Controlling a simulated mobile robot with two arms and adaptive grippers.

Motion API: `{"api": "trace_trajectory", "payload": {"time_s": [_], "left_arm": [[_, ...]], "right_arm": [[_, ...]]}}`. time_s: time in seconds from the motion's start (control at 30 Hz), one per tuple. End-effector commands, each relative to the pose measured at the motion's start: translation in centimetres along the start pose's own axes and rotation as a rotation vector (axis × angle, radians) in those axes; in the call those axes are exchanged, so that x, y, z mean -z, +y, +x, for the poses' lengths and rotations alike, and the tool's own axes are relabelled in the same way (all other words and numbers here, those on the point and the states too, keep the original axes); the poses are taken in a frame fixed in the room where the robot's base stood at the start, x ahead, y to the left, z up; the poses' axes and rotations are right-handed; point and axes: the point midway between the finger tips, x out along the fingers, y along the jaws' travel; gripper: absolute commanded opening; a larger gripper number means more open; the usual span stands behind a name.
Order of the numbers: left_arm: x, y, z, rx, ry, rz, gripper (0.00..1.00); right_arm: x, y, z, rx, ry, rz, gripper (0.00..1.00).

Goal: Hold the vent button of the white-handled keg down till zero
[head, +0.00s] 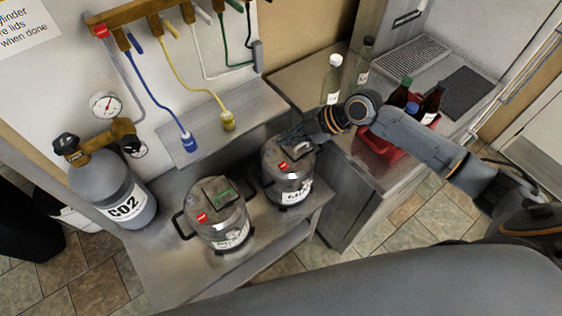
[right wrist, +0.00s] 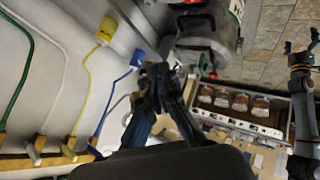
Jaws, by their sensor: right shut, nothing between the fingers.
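The white-handled keg (head: 287,181) stands upright on the metal bench in the head view, with a white handle, a red tag on its lid and a label partly readable. My right gripper (head: 296,136) is over the far edge of its lid, shut and empty. I cannot tell whether the fingers touch the lid. The vent button and any pressure reading on this keg are hidden or too small to make out. In the right wrist view my right gripper (right wrist: 157,78) shows with its fingers together.
A green-handled keg (head: 216,217) stands close by on the left. A CO2 cylinder (head: 110,190) with gauges stands further left. Blue (head: 188,143) and yellow (head: 228,121) hose connectors hang behind. A red crate (head: 372,148) with bottles sits on the right counter.

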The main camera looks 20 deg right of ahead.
Motion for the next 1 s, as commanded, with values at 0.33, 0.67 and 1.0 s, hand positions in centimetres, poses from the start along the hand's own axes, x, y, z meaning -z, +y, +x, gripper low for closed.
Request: {"api": "trace_trajectory", "payload": {"time_s": [0.33, 0.67, 1.0], "left_arm": [[-0.2, 0.1, 0.2, -0.001, -0.002, 0.001, 0.92], [-0.4, 0.1, 2.2, -0.001, -0.002, 0.001, 0.92], [-0.7, 0.2, 5.7, -0.001, -0.002, 0.000, 0.92]], "right_arm": [[-0.2, -0.2, 0.2, 0.000, -0.001, 0.003, 0.00], [-1.8, -1.8, 2.4, 0.002, -0.002, 0.005, 0.00], [-4.2, -4.2, 5.8, -0.001, -0.002, 0.004, 0.00]]}}
